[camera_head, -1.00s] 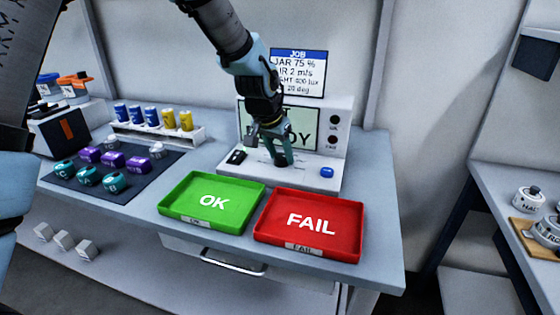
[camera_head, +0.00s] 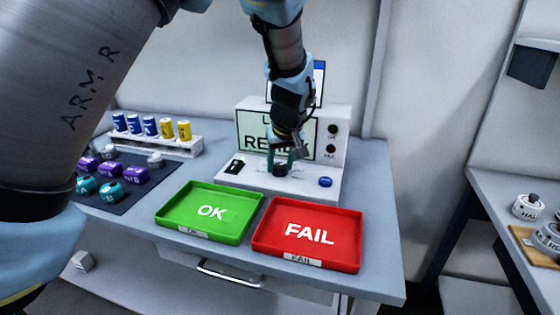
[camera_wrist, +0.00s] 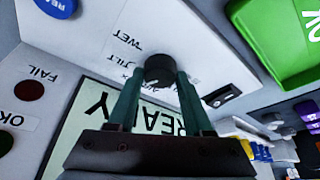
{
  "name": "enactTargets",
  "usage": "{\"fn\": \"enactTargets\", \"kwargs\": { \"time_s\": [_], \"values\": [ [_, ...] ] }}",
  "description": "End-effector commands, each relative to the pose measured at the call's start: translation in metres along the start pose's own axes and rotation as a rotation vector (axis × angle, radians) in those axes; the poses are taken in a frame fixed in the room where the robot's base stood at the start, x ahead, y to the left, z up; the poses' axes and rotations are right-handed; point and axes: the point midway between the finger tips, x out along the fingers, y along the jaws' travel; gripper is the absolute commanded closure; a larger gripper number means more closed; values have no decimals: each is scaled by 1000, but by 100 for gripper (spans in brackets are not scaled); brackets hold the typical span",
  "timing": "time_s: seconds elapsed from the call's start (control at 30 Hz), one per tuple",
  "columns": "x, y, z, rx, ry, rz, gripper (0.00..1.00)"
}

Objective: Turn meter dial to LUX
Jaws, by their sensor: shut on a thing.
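The meter (camera_head: 315,190) is a light grey unit at the back of the bench with a pale green screen. The dark round dial (camera_head: 281,169) stands on its sloping front. My gripper (camera_head: 281,163) reaches down from above, shut on the dial. In the wrist view both teal fingers flank the dial (camera_wrist: 160,70). Labels WET and TILT show beside it; other labels are partly hidden by the fingers.
A green OK tray (camera_head: 240,225) and a red FAIL tray (camera_head: 345,262) lie in front of the meter. A blue button (camera_head: 325,182) and a small black socket (camera_head: 235,166) flank the dial. Coloured sensors stand on a dark mat (camera_head: 135,200) and rack (camera_head: 190,146) to the left.

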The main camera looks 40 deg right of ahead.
Motion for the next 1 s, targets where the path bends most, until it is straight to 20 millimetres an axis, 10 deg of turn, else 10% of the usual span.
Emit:
{"fn": "enactTargets", "kwargs": {
  "time_s": [0.73, 0.77, 1.0],
  "values": [
    [1, 0, 2, -78, -3, -35, 100],
    [1, 0, 2, -78, -4, -35, 47],
    [1, 0, 1, -78, -2, -34, 20]
  ]
}}
